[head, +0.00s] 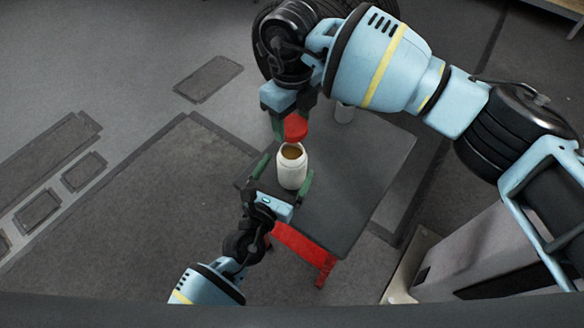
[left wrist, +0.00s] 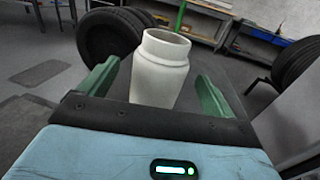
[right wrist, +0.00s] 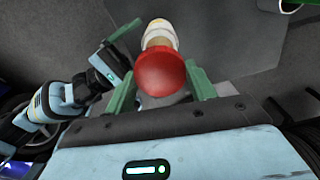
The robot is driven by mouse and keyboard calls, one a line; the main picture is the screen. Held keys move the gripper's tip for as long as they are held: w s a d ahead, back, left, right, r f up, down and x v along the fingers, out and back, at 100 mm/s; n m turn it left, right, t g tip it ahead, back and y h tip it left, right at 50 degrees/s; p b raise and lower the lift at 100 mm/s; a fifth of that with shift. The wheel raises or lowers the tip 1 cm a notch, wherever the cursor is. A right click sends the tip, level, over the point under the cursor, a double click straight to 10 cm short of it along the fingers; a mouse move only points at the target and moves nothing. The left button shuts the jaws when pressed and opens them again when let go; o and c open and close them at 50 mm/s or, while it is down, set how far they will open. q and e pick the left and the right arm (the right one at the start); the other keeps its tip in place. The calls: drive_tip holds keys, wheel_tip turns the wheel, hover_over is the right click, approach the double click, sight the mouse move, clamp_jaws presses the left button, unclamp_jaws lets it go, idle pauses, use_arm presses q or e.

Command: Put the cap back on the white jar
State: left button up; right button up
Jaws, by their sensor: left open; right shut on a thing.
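The white jar (head: 291,172) stands upright and uncapped on the dark table, with brownish contents showing in its mouth. It also shows in the left wrist view (left wrist: 160,70). My left gripper (head: 283,176) is open, with its green fingers on either side of the jar, apart from it in the left wrist view. The red cap (head: 296,127) is in my right gripper (head: 290,122), which is shut on it just above the jar's mouth. In the right wrist view the cap (right wrist: 161,72) hides part of the jar behind it.
The dark table (head: 365,165) has a red frame (head: 310,250) and free room right of the jar. Tyres (left wrist: 108,38) and a workbench (left wrist: 200,35) show in the background.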

use_arm(q)
drive_tip(key=shift+x, duration=1.7)
drive_tip(key=c, duration=1.5)
use_arm(e)
hover_over(292, 155)
drive_tip(key=shift+f, duration=2.5)
drive_tip(key=shift+f, duration=0.9)
drive_tip(key=shift+f, duration=0.55)
